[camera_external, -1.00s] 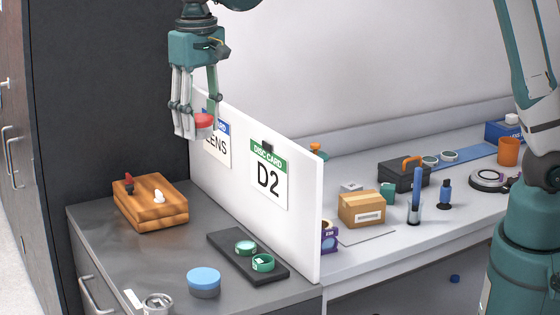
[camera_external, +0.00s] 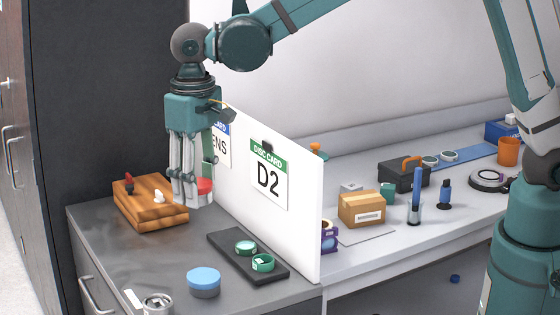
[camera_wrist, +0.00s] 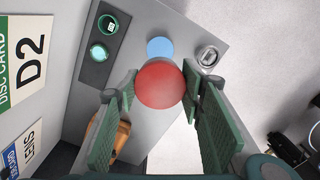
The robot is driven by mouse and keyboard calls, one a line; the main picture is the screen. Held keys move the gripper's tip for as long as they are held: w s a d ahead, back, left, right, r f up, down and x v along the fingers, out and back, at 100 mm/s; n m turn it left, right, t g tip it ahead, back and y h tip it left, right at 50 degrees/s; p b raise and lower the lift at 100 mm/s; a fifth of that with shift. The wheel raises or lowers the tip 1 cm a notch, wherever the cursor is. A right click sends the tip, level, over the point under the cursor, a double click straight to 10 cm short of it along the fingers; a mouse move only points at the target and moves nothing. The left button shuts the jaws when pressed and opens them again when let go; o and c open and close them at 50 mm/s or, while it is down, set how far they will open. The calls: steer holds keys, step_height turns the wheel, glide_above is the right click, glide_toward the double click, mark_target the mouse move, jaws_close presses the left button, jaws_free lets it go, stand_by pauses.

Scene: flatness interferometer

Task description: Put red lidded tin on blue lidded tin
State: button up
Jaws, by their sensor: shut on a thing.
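The red lidded tin (camera_external: 205,190) is held between the fingers of my gripper (camera_external: 193,198), above the grey counter on the left side of the white partition. In the wrist view the red tin (camera_wrist: 160,85) sits between the two green finger pads (camera_wrist: 160,100). The blue lidded tin (camera_external: 204,282) stands upright on the counter, nearer the front and apart from the red tin. In the wrist view the blue tin (camera_wrist: 159,47) shows beyond the red tin, which partly hides it.
A wooden box (camera_external: 150,203) stands left of my gripper. A white partition (camera_external: 302,210) rises to the right. A black tray (camera_external: 222,240) with green rings lies beside it. A metal container (camera_external: 158,303) stands at the front edge, left of the blue tin.

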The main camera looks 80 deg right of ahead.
glide_above(203, 276)
step_height(203, 276, down, 8)
steer(key=shift+d, duration=0.1)
stand_by(0.4)
steer(key=shift+f, duration=3.1)
steer(key=shift+f, duration=0.1)
steer(key=shift+f, duration=1.75)
steer(key=shift+f, duration=0.15)
steer(key=o, duration=0.5)
steer(key=shift+c, duration=0.2)
steer(key=o, duration=0.4)
